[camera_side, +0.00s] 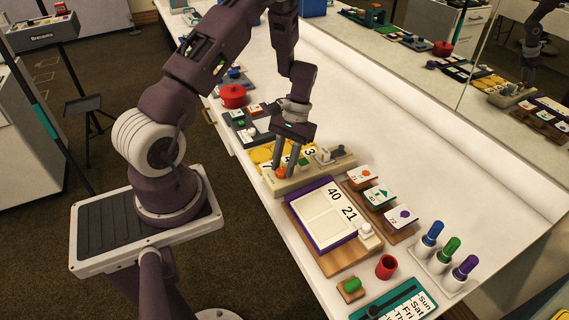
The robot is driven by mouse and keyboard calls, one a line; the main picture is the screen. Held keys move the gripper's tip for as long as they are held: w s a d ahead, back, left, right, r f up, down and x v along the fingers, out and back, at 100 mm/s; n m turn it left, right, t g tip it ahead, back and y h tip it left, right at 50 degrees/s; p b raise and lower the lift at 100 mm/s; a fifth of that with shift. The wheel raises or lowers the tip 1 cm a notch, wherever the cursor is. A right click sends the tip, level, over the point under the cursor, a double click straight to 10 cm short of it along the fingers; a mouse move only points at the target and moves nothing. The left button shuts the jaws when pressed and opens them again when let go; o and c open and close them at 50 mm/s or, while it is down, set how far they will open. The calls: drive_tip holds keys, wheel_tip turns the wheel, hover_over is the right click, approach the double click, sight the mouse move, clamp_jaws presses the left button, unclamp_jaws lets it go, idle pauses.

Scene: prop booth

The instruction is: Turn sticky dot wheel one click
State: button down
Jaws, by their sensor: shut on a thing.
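A long beige holder (316,177) lies on the white counter below my arm. Near its left end is a small orange round piece (282,174), which I take to be the sticky dot wheel. A green piece (303,162) sits beside it on the right, and a pale block (323,155) stands further along. My gripper (287,170) points down over the holder's left end, its fingers closed on the orange piece. The fingers partly cover it, so its exact shape and turn are hard to tell.
In front stands a purple-edged board (296,222) with number cards 40 and 21. Three cards on wooden stands (378,195) are to its right. Yellow number tiles (263,153) lie behind the holder, with a red pot (233,95) further back.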

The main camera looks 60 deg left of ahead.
drive_tip(key=shift+a+n+t+h, duration=0.1)
drive_tip(key=shift+n+t+h, duration=0.3)
drive_tip(key=shift+n, duration=0.9)
drive_tip(key=c, duration=1.1)
unclamp_jaws()
drive_tip(key=shift+o, duration=0.2)
drive_tip(key=v, duration=0.7)
